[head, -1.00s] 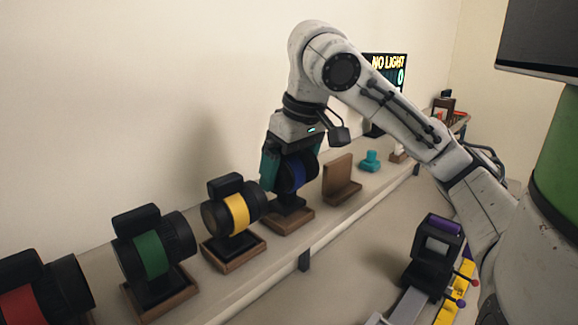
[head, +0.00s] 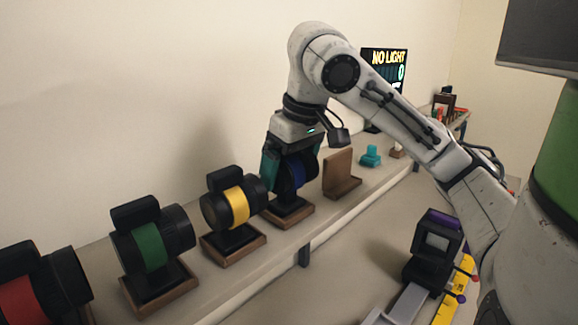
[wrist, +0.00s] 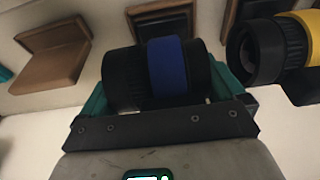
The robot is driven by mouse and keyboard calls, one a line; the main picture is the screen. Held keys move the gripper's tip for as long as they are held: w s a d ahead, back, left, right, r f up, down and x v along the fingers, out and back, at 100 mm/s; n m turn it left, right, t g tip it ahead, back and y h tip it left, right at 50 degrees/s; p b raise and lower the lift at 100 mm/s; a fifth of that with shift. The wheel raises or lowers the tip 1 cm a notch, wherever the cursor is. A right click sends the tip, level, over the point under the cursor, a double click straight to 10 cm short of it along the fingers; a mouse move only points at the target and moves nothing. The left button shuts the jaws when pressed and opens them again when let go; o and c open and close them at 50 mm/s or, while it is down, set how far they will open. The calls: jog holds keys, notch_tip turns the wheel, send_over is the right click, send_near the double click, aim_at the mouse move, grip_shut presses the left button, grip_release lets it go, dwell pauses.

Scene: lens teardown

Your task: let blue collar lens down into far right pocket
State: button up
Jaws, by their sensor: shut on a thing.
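The blue collar lens (head: 298,172) is a dark barrel with a blue band. My gripper (head: 292,166), with teal fingers, is shut on it from above. The lens is right over the far right pocket (head: 288,218), a wooden tray with a dark stand. The gap between lens and stand is too small to judge, so I cannot tell whether they touch. In the wrist view the blue band (wrist: 167,68) sits between the fingers (wrist: 163,90), and a wooden-rimmed dark pocket (wrist: 163,22) shows beyond the lens.
The yellow collar lens (head: 236,203) stands close on the left, then green (head: 149,250) and red (head: 17,298), on one narrow shelf along the wall. An empty brown wooden holder (head: 340,178) and a teal part (head: 370,155) lie to the right.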

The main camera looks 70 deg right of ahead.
jog(key=shift+f, duration=0.45)
jog(key=o, duration=1)
jog(key=v, duration=1)
jog(key=shift+s+r+b, duration=0.1)
jog(key=shift+r+b, duration=0.2)
jog(key=shift+r, duration=0.1)
jog(key=shift+a, duration=0.1)
